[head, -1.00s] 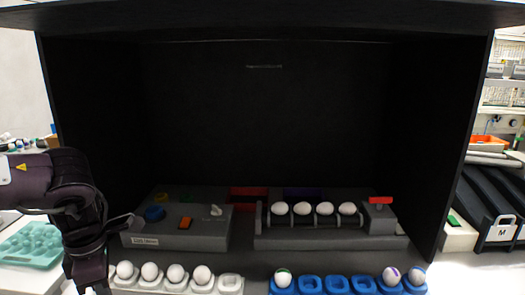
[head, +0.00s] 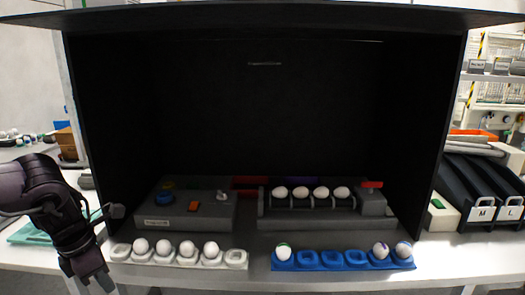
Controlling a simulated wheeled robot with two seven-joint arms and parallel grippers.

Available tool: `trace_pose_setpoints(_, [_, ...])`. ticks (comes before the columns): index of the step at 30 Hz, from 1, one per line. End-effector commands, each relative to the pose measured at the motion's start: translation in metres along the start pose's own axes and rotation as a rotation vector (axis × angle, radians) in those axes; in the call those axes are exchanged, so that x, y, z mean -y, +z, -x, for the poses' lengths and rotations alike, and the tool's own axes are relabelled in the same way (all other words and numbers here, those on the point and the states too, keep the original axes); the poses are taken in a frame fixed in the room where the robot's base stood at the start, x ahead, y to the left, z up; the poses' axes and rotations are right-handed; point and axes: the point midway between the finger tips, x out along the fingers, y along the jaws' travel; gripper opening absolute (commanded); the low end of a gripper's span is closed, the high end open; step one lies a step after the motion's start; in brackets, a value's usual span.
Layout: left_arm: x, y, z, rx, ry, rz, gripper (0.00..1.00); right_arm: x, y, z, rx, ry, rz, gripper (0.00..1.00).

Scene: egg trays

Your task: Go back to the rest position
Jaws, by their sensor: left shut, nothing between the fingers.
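My left gripper (head: 91,284) is at the lower left of the head view, pointing down beside the left end of the white egg tray (head: 236,259). It is shut and holds nothing. The white tray holds several white eggs (head: 187,249) and has empty cups at both ends. My right gripper is not in the view.
A black open-fronted booth (head: 250,110) stands over the table. Inside are a grey control box (head: 180,220) and a rack holding several eggs (head: 311,193). Black bins (head: 482,190) stand at the right. A teal tray (head: 30,236) lies behind my left arm. The table front (head: 470,255) at the right is clear.

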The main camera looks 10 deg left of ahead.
Motion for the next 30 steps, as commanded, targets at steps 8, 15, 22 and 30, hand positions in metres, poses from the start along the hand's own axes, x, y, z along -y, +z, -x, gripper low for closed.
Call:
trace_pose_setpoints(8, [-0.057,-0.007,-0.024,0.231,-0.017,0.362,0.0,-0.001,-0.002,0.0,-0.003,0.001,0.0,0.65])
trace_pose_setpoints(15, [-0.135,-0.061,-0.092,0.505,-0.073,0.981,0.0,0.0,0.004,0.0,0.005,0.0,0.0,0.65])
trace_pose_setpoints(22, [-0.161,-0.157,-0.217,0.666,-0.147,1.682,0.0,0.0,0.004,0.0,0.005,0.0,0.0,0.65])
trace_pose_setpoints(30, [-0.087,-0.256,-0.382,0.672,-0.185,2.407,0.0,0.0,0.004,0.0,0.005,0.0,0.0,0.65])
